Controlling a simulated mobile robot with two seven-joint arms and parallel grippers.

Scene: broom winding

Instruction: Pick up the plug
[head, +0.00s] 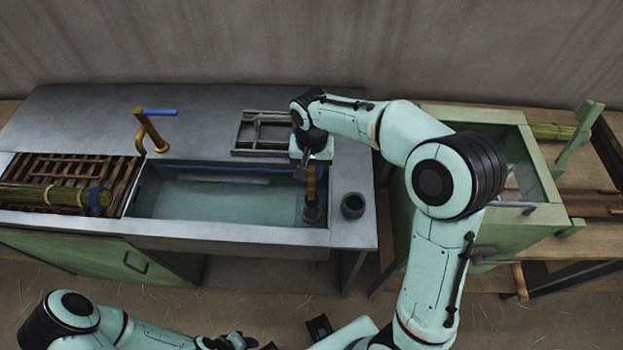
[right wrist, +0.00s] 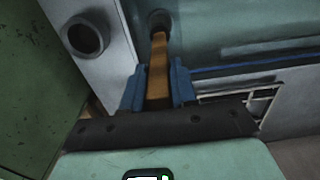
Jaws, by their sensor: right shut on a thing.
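The plug (head: 311,211) has a dark round base and an upright wooden handle. It is at the right end of the water-filled sink (head: 220,195). My right gripper (head: 307,172) comes down over it from above. In the right wrist view the blue fingers (right wrist: 157,88) are shut on the plug's wooden handle (right wrist: 157,60), one on each side. The plug's dark base (right wrist: 159,20) is at the far end of the handle. I cannot tell whether the base is clear of the sink floor. My left gripper (head: 235,342) is low at the bottom edge, partly cut off.
A dark cup (head: 353,206) stands on the counter right of the sink; it also shows in the wrist view (right wrist: 85,37). A tap (head: 150,131) and a metal frame (head: 263,133) are behind. A straw bundle (head: 40,194) lies on a slatted rack at left. A green tank (head: 535,165) stands right.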

